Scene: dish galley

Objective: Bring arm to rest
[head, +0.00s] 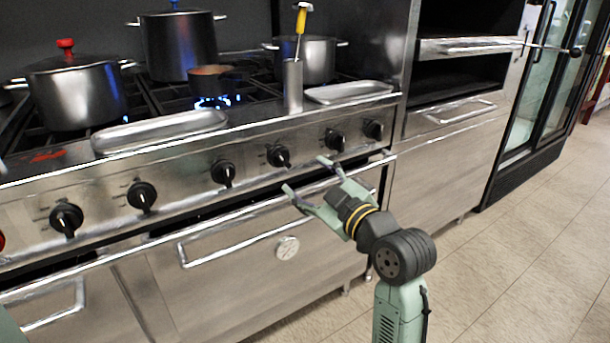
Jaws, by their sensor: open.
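My gripper (306,174) is in the head view, in front of the stove's front panel, below the row of black knobs. Its two pale green fingers are spread apart and nothing is between them. It points toward the upper left, at the stove. My arm (395,285) rises from the bottom of the picture and bends at a dark grey joint. I cannot tell whether the fingertips touch the stove front.
The stove (190,185) carries several pots, with a blue flame (215,102) under a small pan (218,78). A metal cylinder (292,88) with a yellow-handled utensil (301,25) stands near the front edge. An oven handle (230,241) is close by. Tiled floor (520,255) is clear at right.

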